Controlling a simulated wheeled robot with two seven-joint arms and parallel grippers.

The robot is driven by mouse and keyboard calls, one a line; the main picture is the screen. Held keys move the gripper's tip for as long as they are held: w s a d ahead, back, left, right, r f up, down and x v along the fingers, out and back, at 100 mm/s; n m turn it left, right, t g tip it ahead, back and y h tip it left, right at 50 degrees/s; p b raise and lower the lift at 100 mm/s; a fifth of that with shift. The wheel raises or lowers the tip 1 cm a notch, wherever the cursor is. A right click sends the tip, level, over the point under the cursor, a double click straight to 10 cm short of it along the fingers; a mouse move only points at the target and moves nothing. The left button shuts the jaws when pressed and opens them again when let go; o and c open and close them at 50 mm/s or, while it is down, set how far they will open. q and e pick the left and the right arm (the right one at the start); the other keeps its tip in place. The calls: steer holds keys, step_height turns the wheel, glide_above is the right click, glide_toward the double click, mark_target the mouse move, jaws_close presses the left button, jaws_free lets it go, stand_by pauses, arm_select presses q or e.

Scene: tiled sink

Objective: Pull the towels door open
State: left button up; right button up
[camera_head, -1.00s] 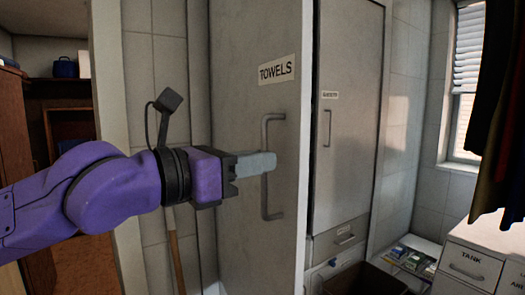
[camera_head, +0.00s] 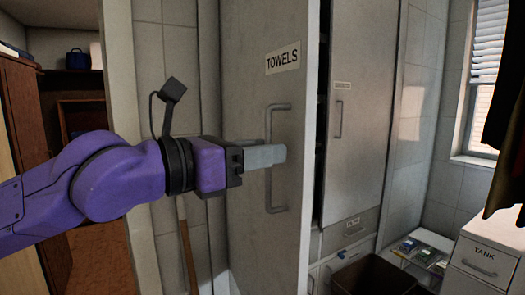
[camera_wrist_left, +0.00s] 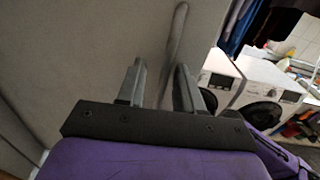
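The towels door (camera_head: 262,95) is a tall grey panel labelled TOWELS in the head view. It stands ajar, with a dark gap along its right edge. Its vertical bar handle (camera_head: 277,197) is near that edge. My left gripper (camera_head: 266,156) is at the handle's middle, its grey fingers covering part of the bar. In the left wrist view the two fingers (camera_wrist_left: 160,85) are apart, and the handle (camera_wrist_left: 177,35) runs down towards the gap between them, close to the right finger. Whether the fingers touch the bar cannot be told. My right gripper is not in view.
A narrower closed cabinet door (camera_head: 355,110) stands right of the towels door. A dark bin (camera_head: 372,277) and a white drawer unit labelled TANK (camera_head: 485,262) are at lower right. A broom handle (camera_head: 187,250) leans against the tiles at left. Washing machines (camera_wrist_left: 262,90) show in the wrist view.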

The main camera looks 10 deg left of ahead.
arm_select(q)
steer(key=b+v, duration=0.1)
steer(key=v, duration=0.9)
steer(key=shift+a+b, duration=0.25)
steer(key=shift+b, duration=0.15)
